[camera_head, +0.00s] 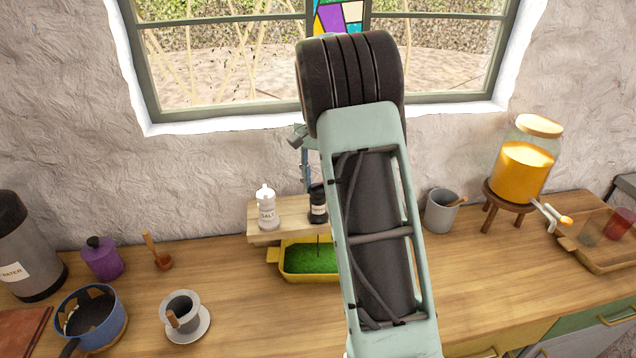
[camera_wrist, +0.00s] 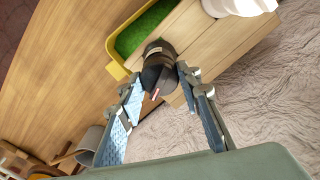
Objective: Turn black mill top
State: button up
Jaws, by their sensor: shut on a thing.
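The black mill (camera_head: 318,207) stands on a small raised wooden shelf (camera_head: 287,215) near the wall. My arm partly covers it in the head view. In the wrist view the black mill (camera_wrist: 158,66) is seen from above, between the fingertips of my gripper (camera_wrist: 160,80). My gripper is shut on the mill's upper part. In the head view only a little of the gripper (camera_head: 305,168) shows above the mill, beside my arm. The exact finger contact is small and hard to see.
A white salt shaker (camera_head: 267,212) stands left of the mill on the shelf. A yellow tray (camera_head: 310,279) with green filling sits below the shelf's front. A grey mug (camera_head: 440,212) and a drink dispenser (camera_head: 523,165) stand to the right.

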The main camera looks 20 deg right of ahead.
jog(key=shift+m, duration=0.7)
jog(key=o, duration=1.2)
jog(key=shift+c, duration=0.2)
notch_tip(320, 180, up, 12)
